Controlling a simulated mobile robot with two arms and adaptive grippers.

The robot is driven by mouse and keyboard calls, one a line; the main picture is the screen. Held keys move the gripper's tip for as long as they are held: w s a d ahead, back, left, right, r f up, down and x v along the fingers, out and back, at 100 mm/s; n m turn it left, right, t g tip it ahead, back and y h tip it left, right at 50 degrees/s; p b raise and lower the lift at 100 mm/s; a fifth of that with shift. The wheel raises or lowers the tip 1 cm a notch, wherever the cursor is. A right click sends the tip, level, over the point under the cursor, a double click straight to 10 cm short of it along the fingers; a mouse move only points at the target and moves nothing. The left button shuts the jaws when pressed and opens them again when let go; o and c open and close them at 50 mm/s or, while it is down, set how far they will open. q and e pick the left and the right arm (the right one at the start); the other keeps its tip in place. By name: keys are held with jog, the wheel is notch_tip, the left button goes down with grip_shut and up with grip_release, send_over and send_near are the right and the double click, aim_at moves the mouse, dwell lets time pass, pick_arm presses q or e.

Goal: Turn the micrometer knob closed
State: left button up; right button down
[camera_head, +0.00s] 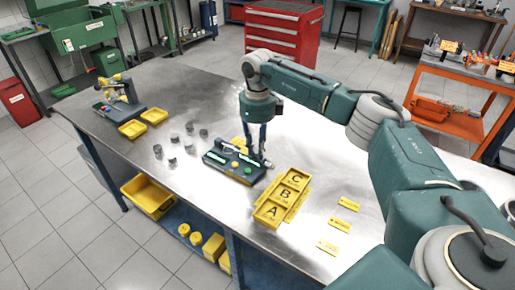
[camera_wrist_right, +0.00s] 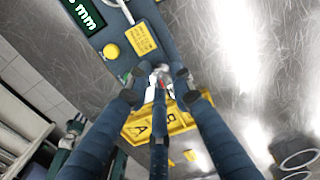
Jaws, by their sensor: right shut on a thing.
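The micrometer station (camera_head: 222,166) is a dark block with a green display and a green button on the metal workbench. In the right wrist view its block (camera_wrist_right: 110,22) fills the top, with the display, a yellow button and a yellow label. My right gripper (camera_head: 257,150) points down at the station's right end. In the wrist view its fingertips (camera_wrist_right: 157,78) are closed around the small silver knob (camera_wrist_right: 158,70) at the block's end. The fingers partly hide the knob, so its turn angle cannot be read. My left gripper is not in view.
Yellow trays lettered A, B and C (camera_head: 284,196) lie right beside the station. Several small grey metal parts (camera_head: 173,162) stand to its left. Yellow tags (camera_head: 340,224) lie at right. A fixture (camera_head: 120,93) and yellow bins (camera_head: 133,129) stand at the bench's far left.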

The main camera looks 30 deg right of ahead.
aim_at(257, 150)
jog(key=shift+r+n, duration=0.1)
jog(key=shift+n, duration=0.5)
jog(key=shift+w, duration=0.1)
jog(key=c, duration=1.5)
grip_release()
notch_tip(257, 150, up, 12)
